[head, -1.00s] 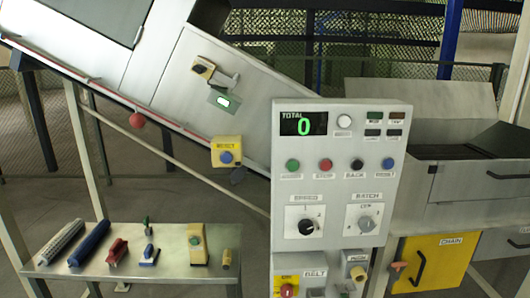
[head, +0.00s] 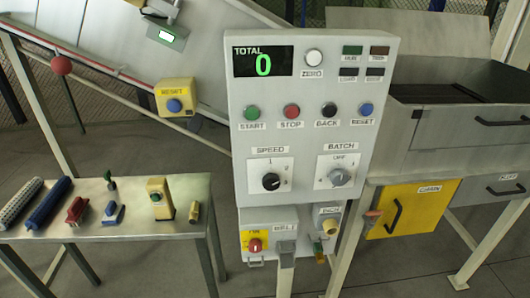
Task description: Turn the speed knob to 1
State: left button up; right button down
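The speed knob (head: 271,181) is a round black knob on a white plate under the label SPEED, on the left of the grey control panel (head: 384,215). A 1 is printed above the knob and a 2 to its right. Its pointer is too small for me to read surely. The grey batch knob (head: 339,177) is to its right, under BATCH. Neither of my grippers shows in the head view.
Above the knobs are start (head: 251,112), stop (head: 291,111), back (head: 329,110) and reset (head: 366,109) buttons and a display (head: 263,62) reading 0. Below is a red switch (head: 255,245). A metal bench (head: 140,222) with several tools stands left; a yellow chain door (head: 412,208) is right.

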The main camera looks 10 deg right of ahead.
aim_at(271, 181)
jog(key=i+l+u, duration=0.25)
jog(key=i+l, duration=0.25)
jog(key=l, duration=0.2)
jog(key=i+l+u, duration=0.15)
jog(key=i+l, duration=0.1)
jog(key=l, duration=0.1)
